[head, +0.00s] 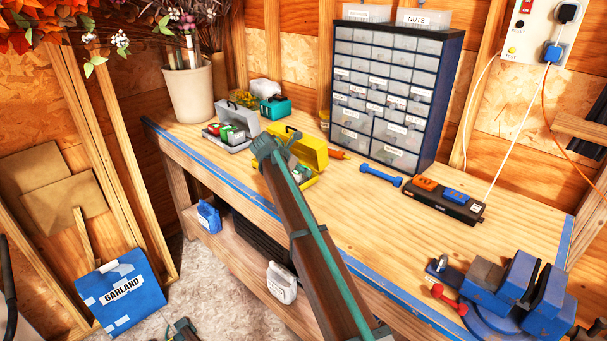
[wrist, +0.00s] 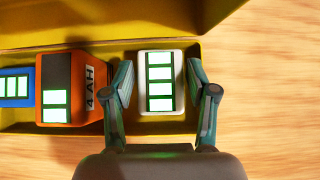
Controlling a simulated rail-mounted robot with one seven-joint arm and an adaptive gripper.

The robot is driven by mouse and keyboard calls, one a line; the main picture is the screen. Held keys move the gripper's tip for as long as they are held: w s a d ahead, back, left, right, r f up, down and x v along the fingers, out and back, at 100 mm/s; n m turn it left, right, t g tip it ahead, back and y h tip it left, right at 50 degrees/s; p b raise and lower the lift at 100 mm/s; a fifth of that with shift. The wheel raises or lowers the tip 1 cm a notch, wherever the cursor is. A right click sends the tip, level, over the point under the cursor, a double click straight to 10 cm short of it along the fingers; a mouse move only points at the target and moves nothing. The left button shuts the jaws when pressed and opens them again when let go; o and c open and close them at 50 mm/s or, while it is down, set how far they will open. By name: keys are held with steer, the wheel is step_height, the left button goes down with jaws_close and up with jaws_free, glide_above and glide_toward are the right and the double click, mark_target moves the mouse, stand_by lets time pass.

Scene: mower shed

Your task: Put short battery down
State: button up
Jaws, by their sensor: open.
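A white battery (wrist: 159,55) with several lit green bars sits in the right end of the open yellow case (wrist: 60,144). My gripper (wrist: 159,75) is open, with one finger on each side of this battery; narrow gaps seem to show beside it. An orange battery (wrist: 88,72) marked 4 AH and a blue battery (wrist: 14,88) sit to its left in the same case. In the head view the yellow case (head: 312,150) stands on the bench, and my arm hides part of it. The frames do not settle which battery is the short one.
A grey open case (head: 240,116) with batteries stands left of the yellow one. A charger (head: 462,212) with orange and blue packs, a blue dumbbell-shaped tool (head: 381,174) and a drawer cabinet (head: 385,100) are to the right.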

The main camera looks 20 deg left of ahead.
steer(key=b+v, duration=0.1)
steer(key=v, duration=0.8)
steer(key=shift+b, duration=0.3)
steer(key=shift+s+r, duration=0.1)
